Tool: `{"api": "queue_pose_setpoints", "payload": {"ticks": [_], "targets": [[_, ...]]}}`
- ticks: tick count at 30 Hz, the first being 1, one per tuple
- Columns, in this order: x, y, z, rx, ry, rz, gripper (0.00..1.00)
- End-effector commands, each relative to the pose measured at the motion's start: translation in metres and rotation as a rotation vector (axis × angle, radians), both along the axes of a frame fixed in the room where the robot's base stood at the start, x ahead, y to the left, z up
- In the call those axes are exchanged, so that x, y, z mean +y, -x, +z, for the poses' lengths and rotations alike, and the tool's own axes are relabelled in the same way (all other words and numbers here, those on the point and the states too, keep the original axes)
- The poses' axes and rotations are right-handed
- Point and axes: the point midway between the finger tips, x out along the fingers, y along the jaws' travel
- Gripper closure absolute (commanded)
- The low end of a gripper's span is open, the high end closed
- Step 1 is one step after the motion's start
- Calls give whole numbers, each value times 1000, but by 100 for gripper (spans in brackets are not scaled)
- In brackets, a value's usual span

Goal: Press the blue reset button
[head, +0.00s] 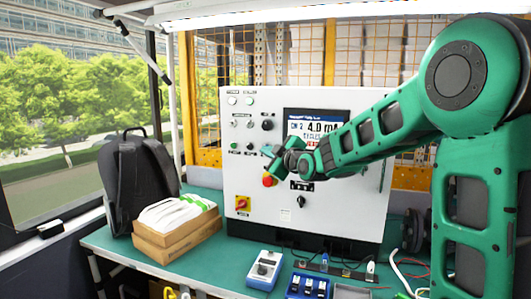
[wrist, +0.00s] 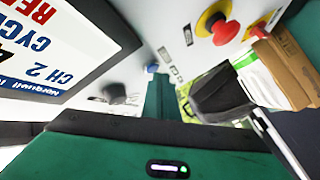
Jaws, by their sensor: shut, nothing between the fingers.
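The blue reset button (wrist: 152,69) shows in the wrist view as a small blue knob on the pale panel face, close to the tip of my gripper (wrist: 157,80). Whether the tip touches it, I cannot tell. My gripper is shut and empty, its green fingers together and pointing at the panel. In the head view my gripper (head: 268,151) is in front of the control cabinet (head: 270,215), above the red emergency knob (head: 268,181). I cannot make out the blue button there; my gripper and wrist cover part of the panel.
A lit display (head: 315,124) is close to my arm. A red-and-yellow rotary switch (head: 242,204) is lower left on the cabinet. Cardboard boxes (head: 178,238) and a black backpack (head: 137,180) stand left on the green bench (head: 225,268). A blue device (head: 264,270) lies in front.

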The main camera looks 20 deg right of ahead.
Motion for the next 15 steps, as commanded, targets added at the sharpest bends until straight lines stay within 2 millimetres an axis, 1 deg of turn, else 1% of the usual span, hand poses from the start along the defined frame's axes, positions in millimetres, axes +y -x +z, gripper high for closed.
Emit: {"api": "queue_pose_setpoints", "payload": {"ticks": [5,15], "targets": [[5,6,0,-1,1,1,100],[6,8,0,-1,0,1,100]]}}
